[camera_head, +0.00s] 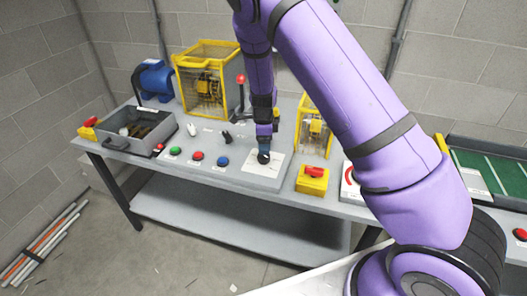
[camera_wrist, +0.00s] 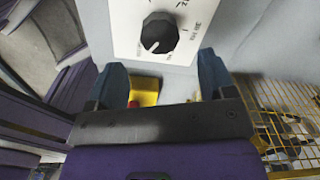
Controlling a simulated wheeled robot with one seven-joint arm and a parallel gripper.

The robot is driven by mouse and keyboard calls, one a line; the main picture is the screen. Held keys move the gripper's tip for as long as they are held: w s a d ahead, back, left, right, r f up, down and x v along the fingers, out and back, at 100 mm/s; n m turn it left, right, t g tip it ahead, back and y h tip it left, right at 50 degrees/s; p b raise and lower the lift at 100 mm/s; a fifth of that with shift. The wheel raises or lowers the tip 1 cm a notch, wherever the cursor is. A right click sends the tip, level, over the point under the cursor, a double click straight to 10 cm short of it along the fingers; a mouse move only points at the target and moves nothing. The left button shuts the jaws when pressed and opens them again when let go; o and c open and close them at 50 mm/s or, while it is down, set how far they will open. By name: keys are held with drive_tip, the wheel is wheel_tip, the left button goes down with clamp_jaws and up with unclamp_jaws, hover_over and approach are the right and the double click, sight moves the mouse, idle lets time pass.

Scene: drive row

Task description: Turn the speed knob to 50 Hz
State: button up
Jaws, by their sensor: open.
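The speed knob (camera_wrist: 159,33) is black and faceted, on a white dial plate (camera_wrist: 127,25). A small pale pointer mark shows at its lower left edge. The printed scale is partly cut off and too blurred for me to read the setting. In the head view the knob (camera_head: 263,157) sits on the light plate (camera_head: 257,171) at the right of the bench's control row. My gripper (camera_head: 264,142) is close above it there. In the wrist view my gripper (camera_wrist: 161,65) is open, with its two fingers apart and nothing between them; the knob lies beyond the fingertips.
Green (camera_head: 175,151), red (camera_head: 197,155) and blue (camera_head: 222,161) buttons lie left of the plate. A yellow box with a red top (camera_head: 312,180) stands close on its right. Yellow mesh cages (camera_head: 205,80) and (camera_head: 315,130) and a red-tipped lever (camera_head: 240,92) stand behind.

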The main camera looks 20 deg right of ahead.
drive_tip(key=shift+r, duration=2.3)
drive_tip(key=s+d+r+n+t+y, duration=0.15)
drive_tip(key=s+r+n, duration=0.45)
drive_tip(key=r, duration=0.7)
drive_tip(key=s+d+r+n+t+y, duration=0.15)
drive_tip(key=s+r+n, duration=0.25)
drive_tip(key=s+r, duration=0.65)
drive_tip(key=s+d+r+n+t+h, duration=0.1)
drive_tip(key=s+r+n, duration=0.4)
drive_tip(key=s, duration=0.5)
drive_tip(key=s+d+r+n+t+h, duration=0.1)
drive_tip(key=s+r+n, duration=0.4)
drive_tip(key=s, duration=0.6)
drive_tip(key=shift+d+r+n+h, duration=0.2)
drive_tip(key=shift+d+n+h, duration=0.35)
drive_tip(key=shift+d, duration=0.4)
